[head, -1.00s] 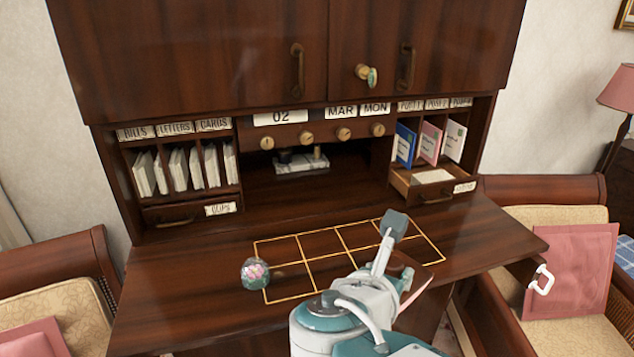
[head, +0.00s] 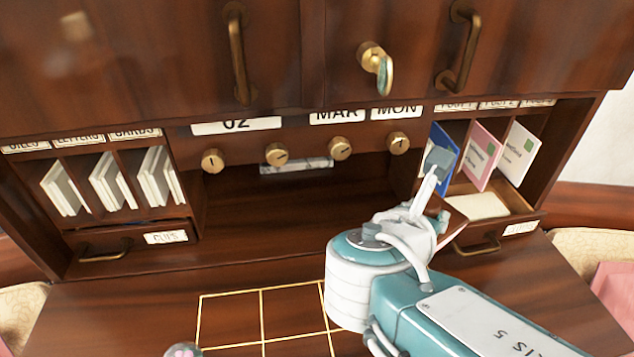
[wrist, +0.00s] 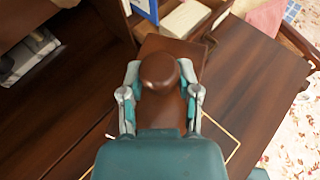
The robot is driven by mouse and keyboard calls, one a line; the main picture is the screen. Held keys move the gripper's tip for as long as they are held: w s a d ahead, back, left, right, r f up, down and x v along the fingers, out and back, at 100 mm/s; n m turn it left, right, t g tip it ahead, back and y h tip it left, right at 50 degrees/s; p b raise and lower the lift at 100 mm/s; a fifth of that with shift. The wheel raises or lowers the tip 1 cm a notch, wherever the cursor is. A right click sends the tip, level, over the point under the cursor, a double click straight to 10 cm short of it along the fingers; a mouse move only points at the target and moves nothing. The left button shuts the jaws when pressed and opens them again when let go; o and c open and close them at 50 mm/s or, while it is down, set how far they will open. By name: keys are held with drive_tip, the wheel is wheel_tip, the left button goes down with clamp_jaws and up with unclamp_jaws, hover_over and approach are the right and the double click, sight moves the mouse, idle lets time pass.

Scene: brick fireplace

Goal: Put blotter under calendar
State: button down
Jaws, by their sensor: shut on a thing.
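My gripper (head: 432,182) is shut on the blotter, a dark brown wooden piece with a round knob (wrist: 160,72). In the wrist view the two fingers (wrist: 160,95) grip either side of the knob. In the head view only a brown edge of the blotter (head: 440,207) shows behind my gripper, in front of the right-hand letter slots and small drawer. The calendar (head: 300,118) is the panel reading 02, MAR, MON, with several brass knobs. Under it is a dark open niche (head: 300,205), left of my gripper.
A marble inkstand (head: 297,166) sits in the niche's back; it also shows in the wrist view (wrist: 28,62). An open drawer (head: 490,225) with paper is beside my gripper. Letter slots (head: 110,185) stand left. A glass paperweight (head: 183,350) is on the desk's near edge.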

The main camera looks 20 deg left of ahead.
drive_tip(key=shift+w, duration=0.4)
drive_tip(key=shift+w+a+f, duration=0.1)
drive_tip(key=shift+w+a, duration=0.05)
drive_tip(key=shift+w, duration=0.15)
drive_tip(key=w+a+f, duration=0.8)
drive_tip(key=a+f, duration=0.1)
drive_tip(key=shift+w+a, duration=0.25)
drive_tip(key=shift+w, duration=0.1)
drive_tip(key=shift+w+a+f, duration=0.15)
drive_tip(key=shift+f, duration=1.75)
drive_tip(key=shift+f, duration=0.1)
drive_tip(key=shift+c, duration=1.6)
unclamp_jaws()
